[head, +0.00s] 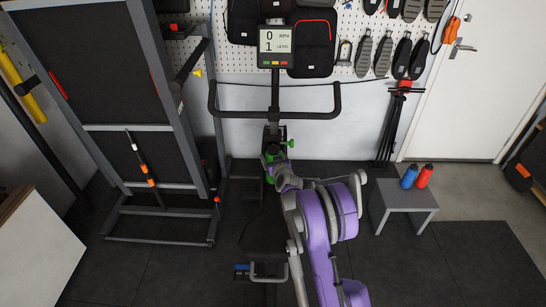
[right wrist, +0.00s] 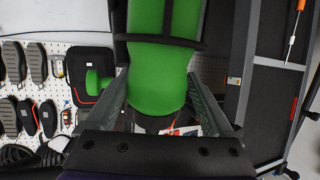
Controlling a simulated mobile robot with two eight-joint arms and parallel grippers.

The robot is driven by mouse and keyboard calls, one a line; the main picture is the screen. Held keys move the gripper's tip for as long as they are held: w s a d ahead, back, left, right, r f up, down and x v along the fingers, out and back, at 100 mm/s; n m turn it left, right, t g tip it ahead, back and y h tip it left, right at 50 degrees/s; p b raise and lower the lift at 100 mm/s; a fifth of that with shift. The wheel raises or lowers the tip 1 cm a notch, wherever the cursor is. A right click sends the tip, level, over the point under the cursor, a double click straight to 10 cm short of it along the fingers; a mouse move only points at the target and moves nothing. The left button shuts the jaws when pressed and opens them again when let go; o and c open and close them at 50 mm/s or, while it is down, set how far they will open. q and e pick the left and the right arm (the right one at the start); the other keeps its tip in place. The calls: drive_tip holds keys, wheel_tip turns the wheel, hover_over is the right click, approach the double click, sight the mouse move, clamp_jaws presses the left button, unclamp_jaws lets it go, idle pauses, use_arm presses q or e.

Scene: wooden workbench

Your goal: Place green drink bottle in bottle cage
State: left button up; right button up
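The green drink bottle (right wrist: 160,75) fills the middle of the right wrist view, between the two fingers of my right gripper (right wrist: 160,85). The fingertips appear to press on its sides. Dark bars of the bottle cage (right wrist: 160,40) cross in front of the bottle at the top of that view. How deep the bottle sits in the cage cannot be told. In the head view my right gripper (head: 279,172) is at the bike's frame below the handlebar, with a little green of the bottle beside it. My left gripper is not in view.
The exercise bike's handlebar (head: 275,115) and display (head: 275,47) rise just beyond my gripper. A green knob (head: 290,143) sticks out beside the post. A blue bottle (head: 409,177) and a red bottle (head: 425,175) stand on a grey stool (head: 403,196) at right.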

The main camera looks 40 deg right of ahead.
drive_tip(key=shift+d+r, duration=0.15)
drive_tip(key=shift+d, duration=0.15)
drive_tip(key=shift+s+r, duration=0.1)
drive_tip(key=shift+r, duration=0.2)
drive_tip(key=v, duration=1.2)
drive_tip(key=s+a+r+n+g+y, duration=0.1)
drive_tip(key=s+a, duration=0.1)
drive_tip(key=a, duration=0.5)
drive_tip(key=s+a+r+n+g+y, duration=0.1)
drive_tip(key=s+a+y, duration=0.1)
drive_tip(key=a, duration=0.5)
drive_tip(key=s+a+r+n+g+y, duration=0.1)
drive_tip(key=s+a+y, duration=0.1)
drive_tip(key=a, duration=0.5)
drive_tip(key=shift+v, duration=0.85)
drive_tip(key=s+a+f+g, duration=0.1)
drive_tip(key=s+a+g, duration=0.1)
drive_tip(key=s, duration=0.5)
drive_tip(key=s+a+f+n+g, duration=0.1)
drive_tip(key=s+a, duration=0.3)
drive_tip(key=s, duration=0.4)
drive_tip(key=s+a+f+g+y, duration=0.1)
drive_tip(key=s+a+g, duration=0.1)
drive_tip(key=s+a, duration=0.2)
drive_tip(key=s, duration=0.3)
drive_tip(key=shift+s+f+n+g, duration=0.2)
drive_tip(key=shift+f+n+g, duration=0.1)
drive_tip(key=shift+f, duration=0.05)
